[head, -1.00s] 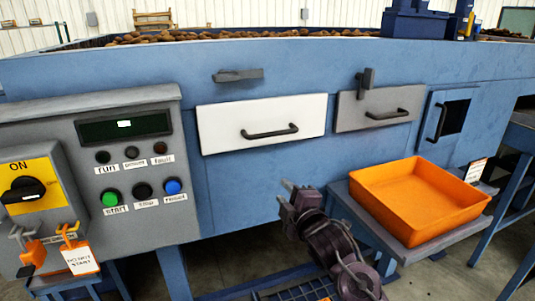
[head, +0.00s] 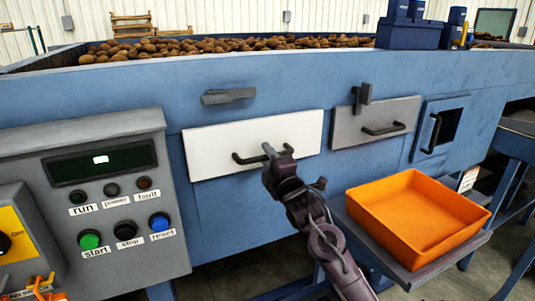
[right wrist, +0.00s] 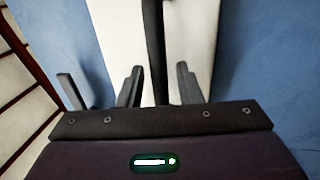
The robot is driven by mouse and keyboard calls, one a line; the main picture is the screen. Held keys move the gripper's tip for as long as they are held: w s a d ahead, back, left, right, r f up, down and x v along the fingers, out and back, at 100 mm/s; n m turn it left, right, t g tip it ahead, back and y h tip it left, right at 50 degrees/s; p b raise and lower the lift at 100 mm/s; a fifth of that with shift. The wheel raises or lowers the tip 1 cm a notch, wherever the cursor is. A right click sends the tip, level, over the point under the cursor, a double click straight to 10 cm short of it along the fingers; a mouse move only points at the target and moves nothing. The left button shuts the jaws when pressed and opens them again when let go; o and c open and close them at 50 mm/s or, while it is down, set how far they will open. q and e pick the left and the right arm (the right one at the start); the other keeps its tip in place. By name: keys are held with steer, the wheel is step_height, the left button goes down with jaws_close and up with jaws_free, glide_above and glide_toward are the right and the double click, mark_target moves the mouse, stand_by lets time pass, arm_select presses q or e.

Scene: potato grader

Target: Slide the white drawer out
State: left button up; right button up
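The white drawer (head: 212,145) sits in the blue machine's front, its face flush with the panel as far as I can see. Its black bar handle (head: 245,160) runs across the middle; my right gripper hides part of it. My right gripper (head: 278,151) is at the handle's middle. In the right wrist view its two fingers (right wrist: 159,84) stand apart, with the handle (right wrist: 153,40) passing between them in the picture. A gap shows on either side of the bar, and I cannot tell how deep it sits. My left gripper is not in view.
A grey drawer (head: 350,125) and a small blue door (head: 424,130) lie to the right. An orange tray (head: 415,205) stands on a low shelf below them. A grey lever (head: 228,97) sits above the white drawer. The control box (head: 105,215) juts out at left.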

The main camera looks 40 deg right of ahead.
steer(key=shift+w, duration=0.1)
jaws_close()
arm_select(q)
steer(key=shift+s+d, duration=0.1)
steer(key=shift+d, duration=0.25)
arm_select(e)
steer(key=shift+f, duration=0.15)
